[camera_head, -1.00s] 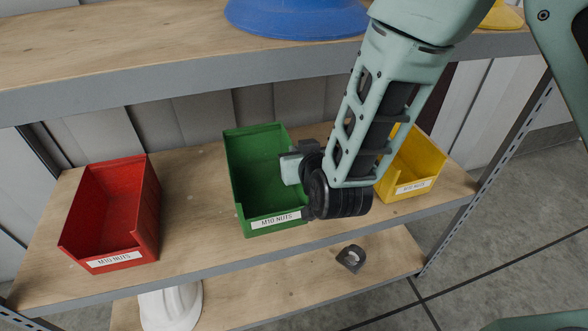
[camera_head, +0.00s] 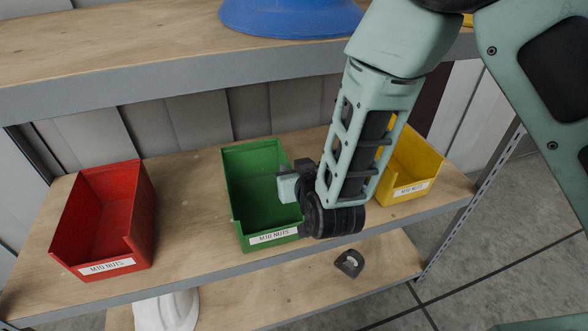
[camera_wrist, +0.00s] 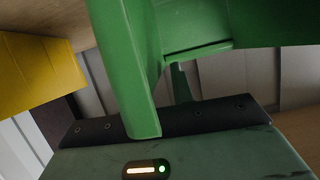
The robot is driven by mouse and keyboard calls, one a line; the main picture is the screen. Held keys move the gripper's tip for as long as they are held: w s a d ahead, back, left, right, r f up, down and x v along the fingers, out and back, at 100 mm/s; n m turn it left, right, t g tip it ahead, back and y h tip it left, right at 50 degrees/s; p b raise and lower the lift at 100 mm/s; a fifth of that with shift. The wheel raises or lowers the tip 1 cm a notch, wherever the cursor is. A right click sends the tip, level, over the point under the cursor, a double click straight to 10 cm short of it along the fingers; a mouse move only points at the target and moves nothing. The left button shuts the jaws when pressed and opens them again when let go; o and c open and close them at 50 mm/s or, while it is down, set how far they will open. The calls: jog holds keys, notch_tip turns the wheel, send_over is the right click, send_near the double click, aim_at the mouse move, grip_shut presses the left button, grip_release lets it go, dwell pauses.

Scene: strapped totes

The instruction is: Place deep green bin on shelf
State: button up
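The deep green bin (camera_head: 262,160), labelled M10 NUTS, is upright over the middle shelf board (camera_head: 190,215), between a red bin and a yellow bin. Whether its base touches the board cannot be told for sure. My gripper (camera_head: 291,186) is at its right wall, with one finger inside the bin and the wall between the fingers. The other finger is hidden behind my wrist. In the wrist view the green wall (camera_wrist: 125,70) runs down against the gripper body, with a dark finger (camera_wrist: 180,85) beside it. The gripper looks shut on this wall.
The red bin (camera_head: 108,215) stands to the left with a wide gap. The yellow bin (camera_head: 412,160) is close on the right behind my arm. An upper shelf (camera_head: 130,90) with a blue object (camera_head: 290,18) overhangs the back. A white object (camera_head: 168,310) and a dark part (camera_head: 349,263) lie below.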

jog(key=shift+r, duration=0.25)
jog(key=s+d+r+n+g+y+p, duration=0.1)
jog(key=s+r+g+p, duration=0.2)
jog(key=s, duration=0.5)
jog(key=s+r+n+g, duration=0.1)
jog(key=s+r+g, duration=0.3)
jog(key=s, duration=0.3)
jog(key=s+d+r+n+g+h, duration=0.2)
jog(key=s+d+r+g+h, duration=0.2)
jog(key=s+d, duration=0.7)
notch_tip(320, 180, up, 3)
jog(key=shift+s+d+r+n+g, duration=0.2)
jog(key=shift+s+d+n+g, duration=0.3)
jog(key=shift+g, duration=0.5)
jog(key=shift+s+a+r+p, duration=0.1)
jog(key=shift+p, duration=0.2)
notch_tip(320, 180, up, 20)
jog(key=p, duration=2)
jog(key=shift+r, duration=0.15)
